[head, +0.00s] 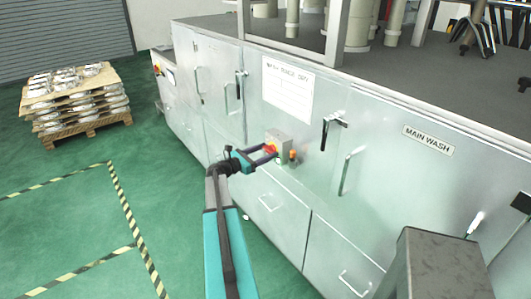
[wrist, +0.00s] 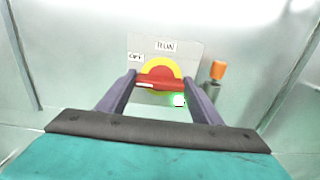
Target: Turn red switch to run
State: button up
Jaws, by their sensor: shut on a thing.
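The red switch (wrist: 163,80) sits on a yellow disc (wrist: 162,65) on a light grey box. Its red handle lies about level, with a white mark near its left end. An OFF label (wrist: 136,57) is at the upper left of the disc and a RUN label (wrist: 165,46) above it. In the head view the red switch (head: 269,149) is small, on the box on the machine front. My gripper (wrist: 158,79) is shut on the red handle, one finger at each end. It also shows in the head view (head: 270,151), reaching the box from the left.
An orange-topped part (wrist: 217,70) stands close to the right of the box. Door handles (head: 346,172) stick out from the machine front. A pallet stack of castings (head: 78,95) stands at the far left. The green floor between is clear.

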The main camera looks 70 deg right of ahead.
jog(key=shift+f+m+b, duration=0.2)
jog(key=shift+m+b, duration=0.4)
jog(key=shift+b, duration=0.6)
jog(key=m+b, duration=0.5)
jog(key=b, duration=0.3)
jog(key=m+b, duration=0.6)
jog(key=b, duration=0.3)
jog(key=m+b, duration=0.5)
jog(key=b, duration=0.4)
jog(key=shift+s+a+f+m, duration=0.15)
jog(key=shift+s+a+m, duration=0.1)
jog(key=shift+s+m, duration=0.1)
jog(key=o, duration=1.1)
jog(key=shift+c, duration=0.2)
jog(key=shift+r, duration=0.2)
jog(key=shift+w, duration=0.1)
